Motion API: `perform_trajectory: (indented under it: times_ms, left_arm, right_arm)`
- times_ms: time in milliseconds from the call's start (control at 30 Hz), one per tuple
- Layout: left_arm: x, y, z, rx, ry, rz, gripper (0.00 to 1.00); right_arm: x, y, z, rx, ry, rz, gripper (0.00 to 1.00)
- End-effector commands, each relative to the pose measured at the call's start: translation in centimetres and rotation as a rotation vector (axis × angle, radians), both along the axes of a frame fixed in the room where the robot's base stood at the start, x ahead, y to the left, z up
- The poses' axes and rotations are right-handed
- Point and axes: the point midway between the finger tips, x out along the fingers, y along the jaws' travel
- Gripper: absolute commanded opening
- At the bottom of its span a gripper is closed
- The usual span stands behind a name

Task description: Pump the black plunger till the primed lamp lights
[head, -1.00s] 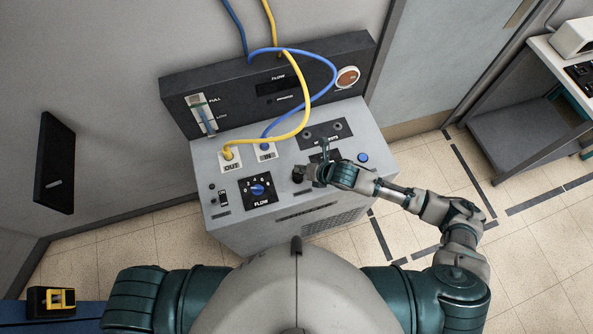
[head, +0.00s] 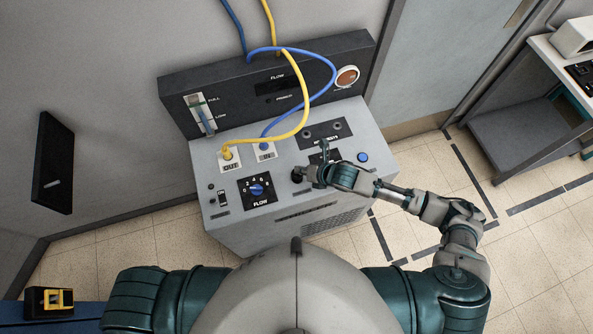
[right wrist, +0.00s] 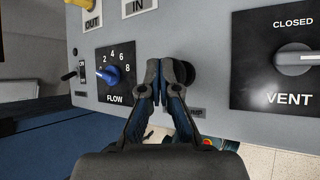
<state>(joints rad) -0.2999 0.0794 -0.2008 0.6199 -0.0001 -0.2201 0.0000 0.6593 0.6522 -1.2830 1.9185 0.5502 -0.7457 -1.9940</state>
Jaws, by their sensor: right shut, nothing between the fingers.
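The black plunger (head: 297,174) stands near the front middle of the grey console's top, partly hidden by my right gripper (head: 312,175). In the right wrist view, the fingers (right wrist: 160,76) are shut with nothing between them. The plunger's round black knob (right wrist: 186,71) shows behind and just right of the fingertips; I cannot tell whether they touch it. My left gripper is out of view.
The console top (head: 230,192) carries a flow dial (head: 257,189), a blue button (head: 362,157) and a vent knob (right wrist: 295,58). Yellow (head: 300,105) and blue (head: 330,65) hoses arch above it. A round orange-red light (head: 347,76) sits on the back panel.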

Motion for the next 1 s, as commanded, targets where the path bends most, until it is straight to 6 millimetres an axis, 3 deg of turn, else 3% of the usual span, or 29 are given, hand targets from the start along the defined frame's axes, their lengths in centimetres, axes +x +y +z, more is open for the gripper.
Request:
perform_trajectory:
  times_ms: [1000]
  left_arm:
    - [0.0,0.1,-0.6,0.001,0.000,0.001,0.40]
  right_arm:
    - [0.0,0.0,-1.3,-0.002,0.001,-0.001,0.00]
